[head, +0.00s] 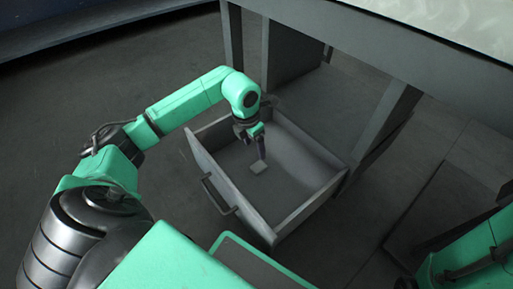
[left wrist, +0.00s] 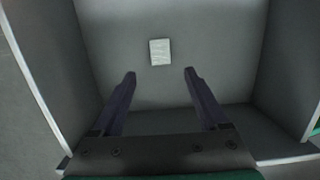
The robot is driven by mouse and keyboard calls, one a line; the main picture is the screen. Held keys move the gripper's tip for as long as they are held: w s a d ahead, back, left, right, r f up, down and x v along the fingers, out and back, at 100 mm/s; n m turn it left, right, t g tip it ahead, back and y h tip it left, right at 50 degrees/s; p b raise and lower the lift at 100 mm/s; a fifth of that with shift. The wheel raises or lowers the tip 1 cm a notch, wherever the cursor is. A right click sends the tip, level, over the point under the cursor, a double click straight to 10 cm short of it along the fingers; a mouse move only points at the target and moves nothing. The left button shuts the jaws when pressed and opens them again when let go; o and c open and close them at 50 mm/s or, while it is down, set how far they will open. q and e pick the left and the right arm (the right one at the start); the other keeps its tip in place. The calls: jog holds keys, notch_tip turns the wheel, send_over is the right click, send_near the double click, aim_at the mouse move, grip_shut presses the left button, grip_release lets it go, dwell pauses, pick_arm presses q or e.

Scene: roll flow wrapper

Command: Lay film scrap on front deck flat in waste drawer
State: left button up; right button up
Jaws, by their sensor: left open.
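The film scrap (head: 258,167) is a small pale rectangle lying in the waste drawer (head: 315,205), near the middle of its floor. In the left wrist view the film scrap (left wrist: 160,52) looks flat on the drawer floor (left wrist: 225,50), beyond the fingertips. My left gripper (head: 260,152) points down into the pulled-out drawer, above the floor and close to the scrap. In the left wrist view its fingers (left wrist: 160,73) are spread wide with nothing between them. My right gripper is out of view; only part of the right arm shows at the lower right.
The drawer's front panel with its dark handle (head: 219,194) faces the lower left. The grey machine frame (head: 375,45) stands above and behind the drawer. Grey floor (head: 120,75) is clear at the upper left.

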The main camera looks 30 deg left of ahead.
pick_arm(q)
jog(key=shift+s+r, duration=0.1)
jog(key=shift+r, duration=0.45)
